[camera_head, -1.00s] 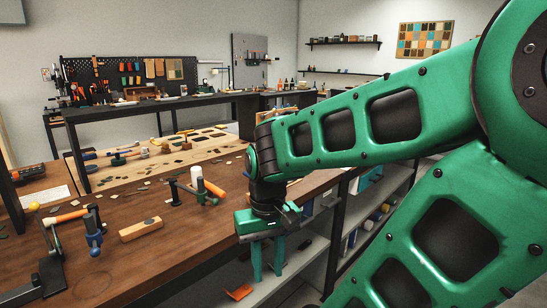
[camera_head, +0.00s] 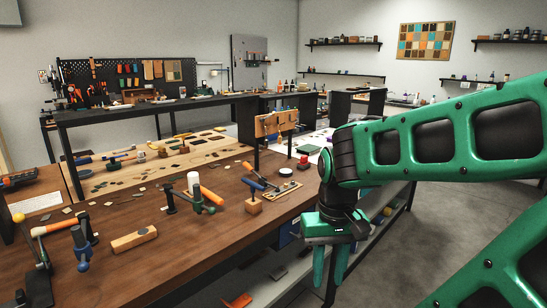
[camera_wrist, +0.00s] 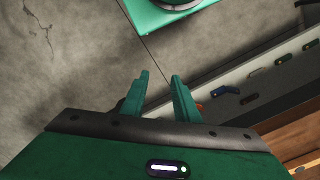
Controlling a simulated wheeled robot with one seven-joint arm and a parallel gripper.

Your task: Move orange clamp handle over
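An orange handle (camera_head: 211,195) lies on the wooden bench (camera_head: 180,262) beside a dark green clamp (camera_head: 190,199). A second orange handle (camera_head: 60,224) is at the left, near a blue clamp (camera_head: 82,248). I cannot tell which one the task names. My gripper (camera_head: 330,284) hangs pointing down off the bench's right edge, to the right of both handles and apart from them. Its two green fingers are spread with nothing between them. In the wrist view my gripper (camera_wrist: 159,76) shows the grey floor between its fingertips; no orange clamp handle shows clearly there.
A wooden mallet head (camera_head: 133,239) and a blue-handled tool on a wood block (camera_head: 254,206) lie on the bench. A white cylinder (camera_head: 193,181) stands by the green clamp. A black-legged rack (camera_head: 155,111) rises behind. Shelves sit under the bench; the floor at right is open.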

